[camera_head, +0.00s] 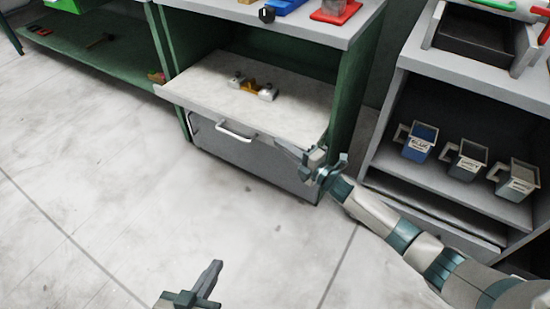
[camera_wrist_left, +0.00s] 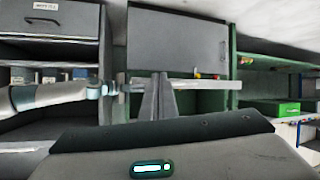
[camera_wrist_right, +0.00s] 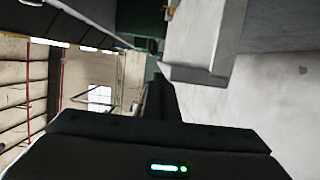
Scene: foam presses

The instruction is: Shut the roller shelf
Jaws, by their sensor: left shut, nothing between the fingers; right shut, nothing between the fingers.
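The roller shelf (camera_head: 215,85) is a pale board pulled out of the green-sided cabinet, its front edge standing out over the grey drawer below. A small group of parts, grey with an orange-yellow middle (camera_head: 252,88), lies on it. My right gripper (camera_head: 290,152) is shut and empty at the shelf's front right corner; whether it touches is unclear. The right wrist view shows its fingers (camera_wrist_right: 158,95) close beside a pale edge (camera_wrist_right: 195,74). My left gripper (camera_head: 210,278) is shut and empty, low in front of the cabinet; the left wrist view shows its fingers (camera_wrist_left: 157,98) and the shelf edge (camera_wrist_left: 205,84).
The grey drawer (camera_head: 215,150) with a white handle (camera_head: 235,131) is below the shelf. A grey rack (camera_head: 430,175) with several mugs stands at the right, beside my right arm. A green bench (camera_head: 100,50) is at the left. The floor in front is clear.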

